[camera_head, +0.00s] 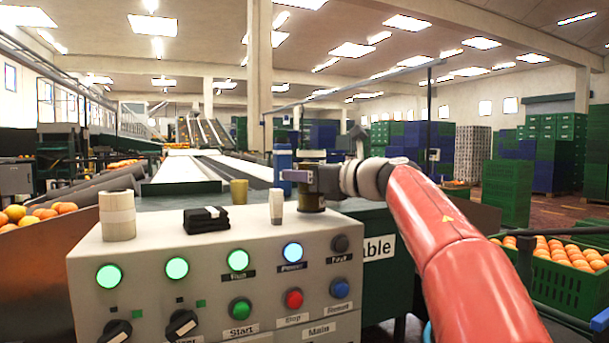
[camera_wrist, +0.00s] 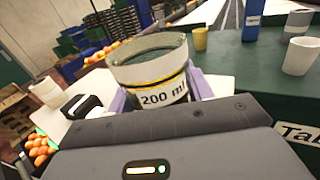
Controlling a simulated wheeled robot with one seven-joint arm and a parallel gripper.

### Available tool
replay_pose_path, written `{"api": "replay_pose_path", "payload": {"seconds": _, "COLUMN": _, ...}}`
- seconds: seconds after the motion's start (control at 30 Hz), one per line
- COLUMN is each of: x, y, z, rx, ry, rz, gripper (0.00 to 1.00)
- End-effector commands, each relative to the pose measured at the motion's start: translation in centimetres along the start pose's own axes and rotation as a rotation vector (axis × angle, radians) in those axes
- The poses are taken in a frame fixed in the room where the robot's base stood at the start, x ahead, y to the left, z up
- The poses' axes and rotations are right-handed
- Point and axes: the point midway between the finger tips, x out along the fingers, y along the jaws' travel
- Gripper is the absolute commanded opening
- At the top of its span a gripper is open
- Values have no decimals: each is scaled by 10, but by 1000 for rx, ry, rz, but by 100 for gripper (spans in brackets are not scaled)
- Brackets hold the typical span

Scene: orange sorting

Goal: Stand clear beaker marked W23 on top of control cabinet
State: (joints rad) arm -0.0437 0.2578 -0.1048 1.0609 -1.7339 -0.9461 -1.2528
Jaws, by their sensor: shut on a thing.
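In the wrist view, a clear beaker (camera_wrist: 150,72) with a dark yellow band and a label reading "200 ml" stands between the fingers of my gripper (camera_wrist: 157,92). The gripper is shut on it. No W23 mark shows on the visible side. In the head view, my gripper (camera_head: 310,182) is at the right rear edge of the control cabinet (camera_head: 210,265), with the brownish-looking beaker (camera_head: 312,200) below it. The beaker looks upright. I cannot tell whether its base touches the cabinet top.
On the cabinet top are a pale banded cup (camera_head: 117,215), a black folded item (camera_head: 206,219) and a white tube (camera_head: 276,206). The green table behind holds a yellow cup (camera_head: 239,192), a blue bottle (camera_head: 283,162) and a white cup (camera_wrist: 300,56). An orange crate (camera_head: 570,285) is at right.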

Motion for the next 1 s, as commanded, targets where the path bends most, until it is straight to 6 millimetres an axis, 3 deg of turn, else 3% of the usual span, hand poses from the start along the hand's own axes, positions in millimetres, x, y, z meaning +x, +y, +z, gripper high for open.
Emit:
{"api": "replay_pose_path", "payload": {"seconds": 0.7, "x": 0, "y": 0, "z": -11, "rx": -1, "ry": -1, "rz": 0, "gripper": 16}}
{"api": "replay_pose_path", "payload": {"seconds": 0.73, "x": 0, "y": 0, "z": -11, "rx": -1, "ry": -2, "rz": 0, "gripper": 53}}
{"api": "replay_pose_path", "payload": {"seconds": 0.9, "x": 0, "y": 0, "z": -10, "rx": -1, "ry": -1, "rz": 0, "gripper": 76}}
{"api": "replay_pose_path", "payload": {"seconds": 1.0, "x": 0, "y": 0, "z": -11, "rx": -1, "ry": -1, "rz": 0, "gripper": 76}}
